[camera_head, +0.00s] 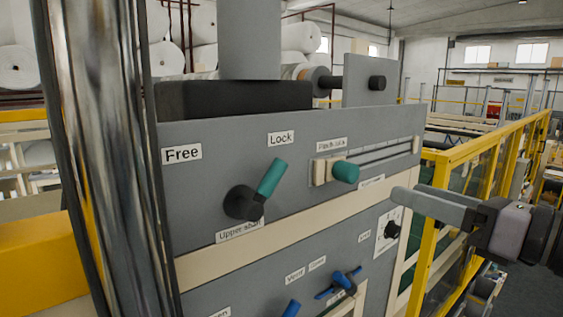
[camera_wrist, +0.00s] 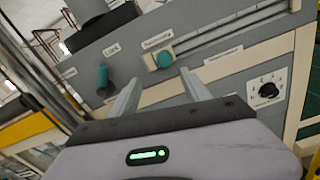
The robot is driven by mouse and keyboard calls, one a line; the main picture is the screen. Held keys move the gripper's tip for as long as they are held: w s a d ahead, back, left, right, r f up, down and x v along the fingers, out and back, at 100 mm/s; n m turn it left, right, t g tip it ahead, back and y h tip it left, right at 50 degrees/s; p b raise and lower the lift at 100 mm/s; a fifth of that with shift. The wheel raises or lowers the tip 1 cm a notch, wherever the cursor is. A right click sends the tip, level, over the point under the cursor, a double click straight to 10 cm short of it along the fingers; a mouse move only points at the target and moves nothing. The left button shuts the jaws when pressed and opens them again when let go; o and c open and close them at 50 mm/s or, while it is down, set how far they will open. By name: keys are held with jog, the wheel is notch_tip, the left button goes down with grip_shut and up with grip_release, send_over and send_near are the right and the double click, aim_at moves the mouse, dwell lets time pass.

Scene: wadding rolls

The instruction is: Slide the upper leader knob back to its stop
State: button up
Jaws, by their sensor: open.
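The upper leader knob appears to be the green rounded knob (camera_head: 345,172) on a cream slider block (camera_head: 320,172), near the left end of a slotted rail (camera_head: 385,152) on the grey panel. It also shows in the wrist view (camera_wrist: 165,59), above and ahead of the fingers. My gripper (camera_head: 412,199) is open and empty, in front of the panel, to the right of and below the knob. In the wrist view its two fingers (camera_wrist: 157,90) point toward the panel, apart from the knob. The small labels by the rail are too blurred to read surely.
A green-handled lever (camera_head: 268,180) on a black hub stands left of the knob, between "Free" and "Lock" labels. Below are blue handles (camera_head: 342,280) and a black dial (camera_head: 392,230). A yellow guard rail (camera_head: 480,150) runs at the right. A shiny column (camera_head: 105,150) stands at the left.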

aim_at(355, 175)
jog(key=x, duration=0.2)
jog(key=d+p+x, duration=0.1)
jog(key=x, duration=0.2)
jog(key=w+p+x, duration=0.1)
jog(key=x, duration=0.2)
jog(key=shift+w, duration=0.15)
jog(key=x, duration=0.4)
jog(key=shift+a+f+p, duration=0.1)
jog(key=shift+a+p, duration=0.3)
jog(key=shift+w+d+f, duration=0.1)
jog(key=shift+d, duration=0.1)
jog(key=shift+a, duration=0.1)
jog(key=c, duration=0.7)
grip_shut()
